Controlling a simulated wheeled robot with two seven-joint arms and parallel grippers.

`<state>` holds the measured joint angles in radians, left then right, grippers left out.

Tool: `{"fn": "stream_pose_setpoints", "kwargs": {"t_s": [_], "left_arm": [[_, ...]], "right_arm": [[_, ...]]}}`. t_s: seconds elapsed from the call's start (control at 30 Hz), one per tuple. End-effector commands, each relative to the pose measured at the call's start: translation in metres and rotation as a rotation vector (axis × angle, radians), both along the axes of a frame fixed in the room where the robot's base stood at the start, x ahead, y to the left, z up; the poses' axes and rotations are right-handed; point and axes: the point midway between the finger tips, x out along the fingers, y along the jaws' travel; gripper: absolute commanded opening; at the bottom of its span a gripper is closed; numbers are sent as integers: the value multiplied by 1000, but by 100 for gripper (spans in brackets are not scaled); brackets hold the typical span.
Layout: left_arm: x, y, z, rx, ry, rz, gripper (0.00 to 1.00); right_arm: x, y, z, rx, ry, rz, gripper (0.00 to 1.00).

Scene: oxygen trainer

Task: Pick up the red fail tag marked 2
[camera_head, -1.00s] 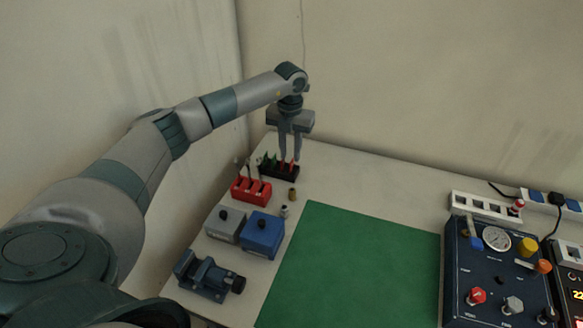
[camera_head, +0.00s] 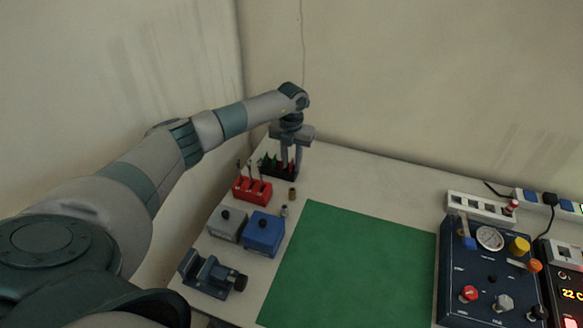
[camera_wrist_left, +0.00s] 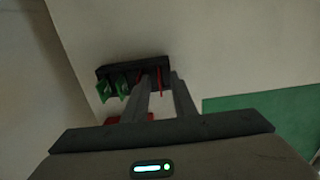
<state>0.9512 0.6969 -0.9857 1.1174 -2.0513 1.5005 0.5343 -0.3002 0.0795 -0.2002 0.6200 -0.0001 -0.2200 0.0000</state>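The red fail tags stand in a black rack (camera_head: 264,172) at the far left corner of the table, beside green tags. In the left wrist view the rack (camera_wrist_left: 104,72) holds green tags (camera_wrist_left: 123,88) on the left and a thin red tag (camera_wrist_left: 161,78) on the right. Another red tag is partly hidden behind a finger. No number is readable. My left gripper (camera_head: 291,171) points down at the rack's right end. Its fingers (camera_wrist_left: 163,82) are apart, with the right-hand red tag appearing between them; contact is not visible. My right gripper is out of view.
A red holder (camera_head: 252,190) with dark-handled tools stands just in front of the rack. Grey and blue boxes (camera_head: 264,235) and a blue vise (camera_head: 211,274) are nearer. A green mat (camera_head: 350,265) lies clear at centre; a gauge panel (camera_head: 490,270) is right.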

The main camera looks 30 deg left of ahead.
Motion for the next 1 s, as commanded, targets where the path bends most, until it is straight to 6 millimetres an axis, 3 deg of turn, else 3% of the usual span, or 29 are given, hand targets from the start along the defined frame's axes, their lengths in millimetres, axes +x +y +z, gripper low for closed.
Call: {"fn": "stream_pose_setpoints", "kwargs": {"t_s": [0.13,0.23,0.27,0.77,1.0], "left_arm": [[0,0,0,0,0,0,25],[0,0,0,0,0,0,3],[0,0,0,0,0,0,0],[0,0,2,0,-1,0,0],[1,1,19,1,-4,-1,0]], "right_arm": [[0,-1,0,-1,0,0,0],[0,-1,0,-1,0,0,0],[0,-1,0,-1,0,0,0],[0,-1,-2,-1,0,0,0],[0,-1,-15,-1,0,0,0]]}}
